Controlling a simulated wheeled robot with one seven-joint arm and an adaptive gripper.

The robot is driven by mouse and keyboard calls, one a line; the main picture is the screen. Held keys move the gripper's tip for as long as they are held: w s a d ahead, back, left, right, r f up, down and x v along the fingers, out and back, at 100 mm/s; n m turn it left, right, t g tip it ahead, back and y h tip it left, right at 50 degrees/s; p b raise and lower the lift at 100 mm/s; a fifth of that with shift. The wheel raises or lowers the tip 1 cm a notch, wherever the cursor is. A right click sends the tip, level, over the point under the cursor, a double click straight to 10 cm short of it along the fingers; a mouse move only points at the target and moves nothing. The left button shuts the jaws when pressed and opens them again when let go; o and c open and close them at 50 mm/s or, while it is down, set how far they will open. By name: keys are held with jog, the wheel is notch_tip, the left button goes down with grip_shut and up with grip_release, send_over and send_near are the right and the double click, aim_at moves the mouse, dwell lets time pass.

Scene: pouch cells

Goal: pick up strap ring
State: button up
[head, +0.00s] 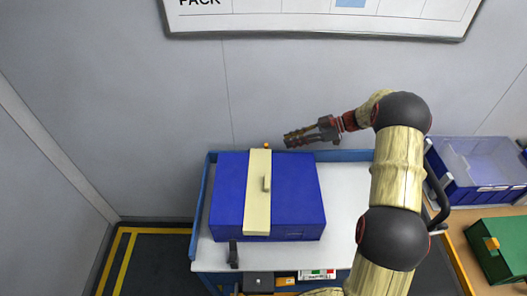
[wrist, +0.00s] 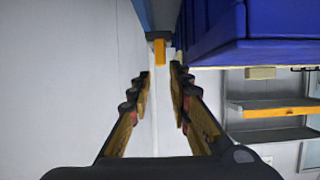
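A blue box (head: 295,190) lies on the cart with a cream strap (head: 258,220) across its top. A small orange piece (head: 267,146) sticks up at the strap's far end; it looks like the strap ring, though it is too small to be sure. In the wrist view an orange tab (wrist: 159,52) on a dark mount shows ahead, seemingly the same piece. My gripper (head: 288,138) is behind the box's far edge, to the right of the orange piece and apart from it. In the wrist view its fingers (wrist: 160,72) are open with nothing between them.
A white cart top with a blue rim (head: 342,155) carries the box. The grey wall (head: 130,120) stands close behind my gripper. A blue bin (head: 480,165) and a green case (head: 500,248) are on the right.

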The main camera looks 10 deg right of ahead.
jog(key=b+x, duration=0.1)
jog(key=x, duration=0.6)
jog(key=shift+a+b, duration=0.35)
jog(key=shift+a, duration=0.05)
jog(key=c, duration=0.3)
grip_shut()
jog(key=shift+r, duration=0.1)
